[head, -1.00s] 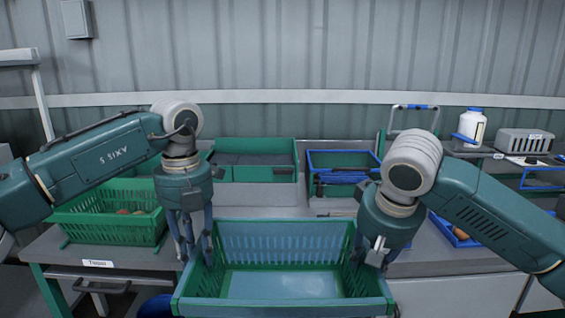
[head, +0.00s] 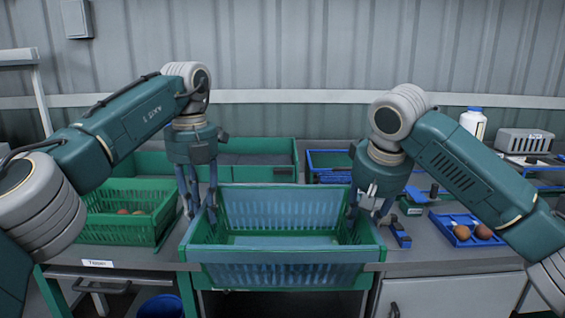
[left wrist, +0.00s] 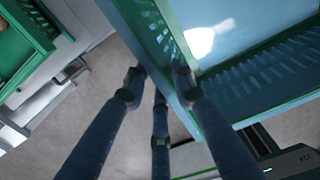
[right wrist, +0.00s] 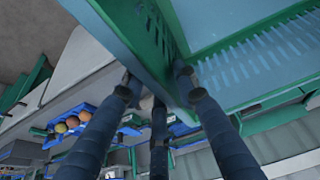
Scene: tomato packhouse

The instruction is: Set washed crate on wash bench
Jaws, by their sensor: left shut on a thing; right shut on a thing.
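The washed crate (head: 283,274) is green with slatted walls and a bluish sheen, and it looks empty. In the head view it is level, between my two arms, at the front edge of the wash bench (head: 432,262). My left gripper (head: 205,212) is shut on its left wall, and my right gripper (head: 358,212) is shut on its right wall. The left wrist view shows fingers on both sides of the crate wall (left wrist: 170,50). The right wrist view shows the same on the other wall (right wrist: 150,60). Whether the crate's underside touches the bench is hidden.
A green crate with produce (head: 120,228) stands on the left. A green bin (head: 262,172) and a blue crate (head: 325,160) stand behind. A blue tray with round produce (head: 462,243) lies on the right. A blue bucket (head: 160,305) is below the left bench.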

